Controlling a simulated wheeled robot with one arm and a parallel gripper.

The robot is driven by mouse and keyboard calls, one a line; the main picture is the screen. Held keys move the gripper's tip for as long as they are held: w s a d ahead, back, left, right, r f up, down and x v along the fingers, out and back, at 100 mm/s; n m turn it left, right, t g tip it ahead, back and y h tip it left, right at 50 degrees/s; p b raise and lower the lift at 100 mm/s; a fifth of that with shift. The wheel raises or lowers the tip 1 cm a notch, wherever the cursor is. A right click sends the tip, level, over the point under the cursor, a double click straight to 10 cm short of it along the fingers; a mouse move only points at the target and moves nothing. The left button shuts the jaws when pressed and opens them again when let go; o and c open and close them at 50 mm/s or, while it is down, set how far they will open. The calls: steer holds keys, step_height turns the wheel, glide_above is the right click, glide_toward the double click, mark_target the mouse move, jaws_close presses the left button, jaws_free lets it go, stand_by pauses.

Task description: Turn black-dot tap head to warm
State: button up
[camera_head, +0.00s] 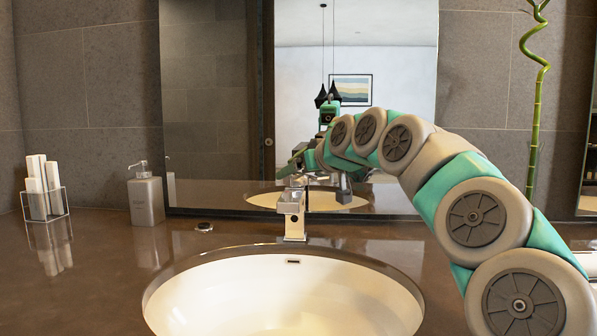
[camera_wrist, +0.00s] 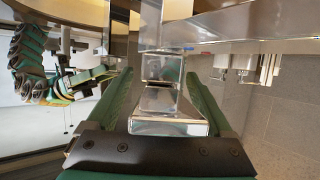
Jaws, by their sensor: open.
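The chrome tap (camera_head: 293,212) stands upright behind the basin in the head view. In the wrist view the square-edged tap (camera_wrist: 160,100) fills the middle, and its flat head (camera_wrist: 168,127) lies nearest the camera. My gripper (camera_wrist: 160,76) is open, with one green finger on each side of the tap. Whether either finger touches it I cannot tell. In the head view my arm arches in from the right to the tap's top, and the gripper is hard to make out there. The black dot does not show clearly in either view.
A white oval basin (camera_head: 290,295) is set in the brown counter (camera_head: 110,260). A grey soap dispenser (camera_head: 146,197) and a rack of white rolls (camera_head: 44,188) stand at left. A small dark round item (camera_head: 204,227) lies between dispenser and tap. A mirror (camera_head: 215,100) stands close behind.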

jaws_close()
stand_by(0.7)
stand_by(0.3)
